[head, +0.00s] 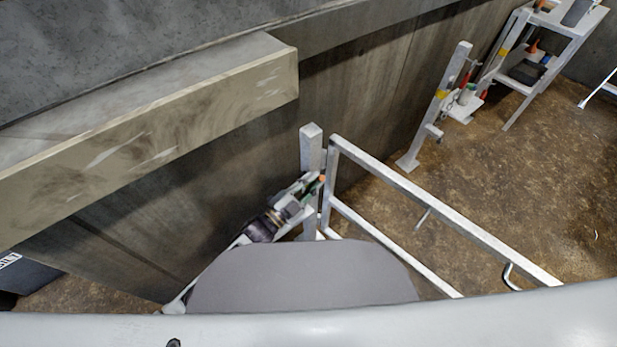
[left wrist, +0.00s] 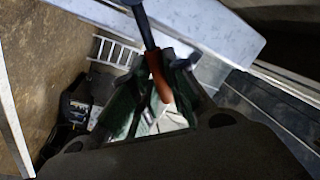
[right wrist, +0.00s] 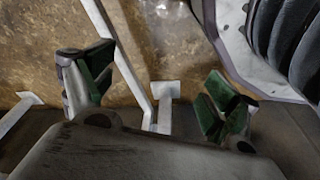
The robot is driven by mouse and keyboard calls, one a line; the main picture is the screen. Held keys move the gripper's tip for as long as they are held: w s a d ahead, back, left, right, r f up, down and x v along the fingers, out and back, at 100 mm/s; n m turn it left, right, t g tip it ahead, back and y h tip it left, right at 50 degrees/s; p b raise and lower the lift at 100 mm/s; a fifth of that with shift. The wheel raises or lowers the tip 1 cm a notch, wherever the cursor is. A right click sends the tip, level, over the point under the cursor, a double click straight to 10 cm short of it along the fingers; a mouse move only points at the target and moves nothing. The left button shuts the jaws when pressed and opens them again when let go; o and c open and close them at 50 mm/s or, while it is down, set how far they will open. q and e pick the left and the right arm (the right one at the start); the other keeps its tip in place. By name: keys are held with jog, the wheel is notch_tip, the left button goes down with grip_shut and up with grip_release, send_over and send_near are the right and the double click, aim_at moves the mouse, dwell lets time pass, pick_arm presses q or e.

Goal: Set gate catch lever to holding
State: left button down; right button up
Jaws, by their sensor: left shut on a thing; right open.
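The gate catch lever shows in the left wrist view as a dark shaft with an orange-red grip (left wrist: 160,80). My left gripper (left wrist: 156,88), with green pads, is shut on that grip. In the head view, my left gripper (head: 314,187) is beside the post (head: 311,145) at the hinge-side corner of the white tubular gate (head: 440,213); only a small orange spot of the lever shows there. The rest of the catch is hidden. In the right wrist view, my right gripper (right wrist: 157,88) is open and empty above the brown floor. It is not seen in the head view.
A concrete ledge (head: 150,130) and wall run along the left. A white stand (head: 437,105) and a shelf unit (head: 520,75) with small items stand at the back right. Brown floor (head: 500,180) is open beyond the gate. Dark ribbed hose-like parts (right wrist: 285,45) show in the right wrist view.

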pick_arm(q)
jog(key=shift+s+d+f+m+h+b, duration=0.2)
jog(key=shift+f+m, duration=0.15)
jog(key=shift+m, duration=0.25)
jog(key=shift+s+d+f+m+h+b, duration=0.1)
jog(key=shift+s+f+m+h+b, duration=0.15)
jog(key=shift+m, duration=0.35)
pick_arm(e)
jog(key=shift+w+a+r, duration=0.15)
jog(key=shift+a+r, duration=0.15)
jog(key=shift+r, duration=0.4)
jog(key=shift+w+a+r, duration=0.15)
jog(key=shift+a+r, duration=0.1)
jog(key=shift+r, duration=0.45)
pick_arm(q)
jog(key=c, duration=1.4)
grip_release()
jog(key=shift+w, duration=0.1)
jog(key=shift+a, duration=0.1)
jog(key=shift+v, duration=5.95)
jog(key=shift+w+y, duration=0.1)
jog(key=shift+y, duration=0.15)
